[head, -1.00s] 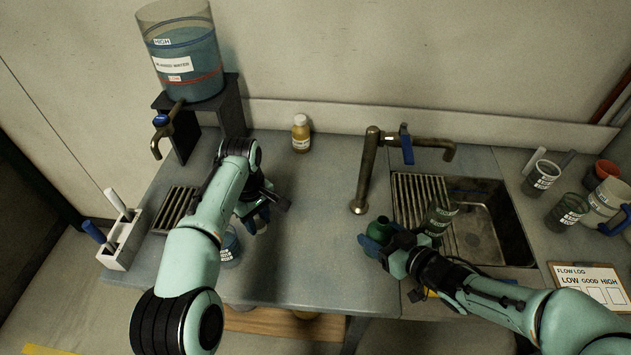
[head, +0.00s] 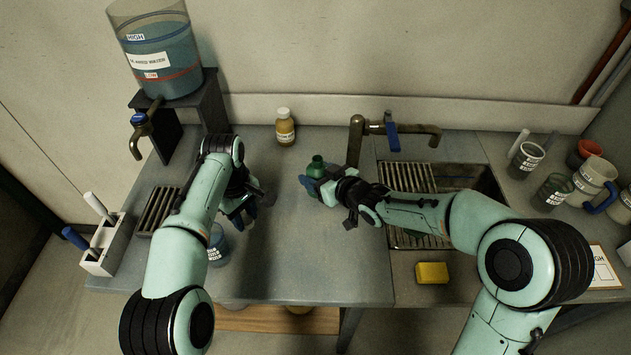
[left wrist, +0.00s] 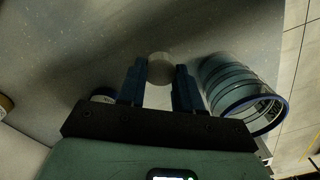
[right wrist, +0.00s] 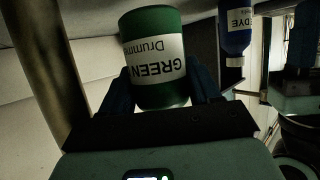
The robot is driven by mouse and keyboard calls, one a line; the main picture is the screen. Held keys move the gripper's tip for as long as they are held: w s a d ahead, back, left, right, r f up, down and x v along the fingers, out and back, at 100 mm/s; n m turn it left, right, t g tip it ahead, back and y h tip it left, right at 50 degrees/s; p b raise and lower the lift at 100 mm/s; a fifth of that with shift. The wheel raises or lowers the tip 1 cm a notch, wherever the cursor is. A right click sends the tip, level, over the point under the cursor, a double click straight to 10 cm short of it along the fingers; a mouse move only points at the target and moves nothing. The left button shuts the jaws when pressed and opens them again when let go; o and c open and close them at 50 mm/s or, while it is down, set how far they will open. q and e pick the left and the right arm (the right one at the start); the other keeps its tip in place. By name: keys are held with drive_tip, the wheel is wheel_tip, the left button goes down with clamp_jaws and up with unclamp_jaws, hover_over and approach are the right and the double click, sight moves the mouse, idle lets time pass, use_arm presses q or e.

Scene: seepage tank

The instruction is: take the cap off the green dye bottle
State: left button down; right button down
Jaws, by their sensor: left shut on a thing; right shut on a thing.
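The green dye bottle (head: 316,170) is held upright by my right gripper (head: 322,188), above the counter left of the tap. Its narrow green neck shows at the top with no pale cap on it. In the right wrist view the bottle (right wrist: 155,60) appears upside down between the fingers, with a label reading GREEN. My left gripper (head: 245,214) is low over the counter, left of the bottle and apart from it. In the left wrist view a pale round cap (left wrist: 160,68) sits between its fingertips (left wrist: 160,80). The cap is hidden in the head view.
A yellow bottle with a pale cap (head: 285,127) stands behind. A blue-rimmed beaker (head: 217,245) is close to my left gripper. A blue dye bottle (right wrist: 237,30) shows in the right wrist view. The tap (head: 357,140), sink and yellow sponge (head: 432,273) are to the right.

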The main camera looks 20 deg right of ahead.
use_arm(q)
drive_tip(key=shift+f+b, duration=0.35)
drive_tip(key=shift+f, duration=0.05)
use_arm(e)
drive_tip(key=f, duration=0.1)
drive_tip(key=w+f, duration=0.1)
drive_tip(key=f, duration=0.1)
drive_tip(key=shift+a, duration=0.15)
drive_tip(key=shift+f, duration=0.2)
use_arm(q)
drive_tip(key=shift+f, duration=0.1)
drive_tip(key=shift+f, duration=0.2)
use_arm(e)
drive_tip(key=shift+f, duration=0.25)
use_arm(q)
drive_tip(key=shift+s, duration=0.1)
use_arm(e)
drive_tip(key=c, duration=0.5)
unclamp_jaws()
use_arm(q)
drive_tip(key=shift+r, duration=0.1)
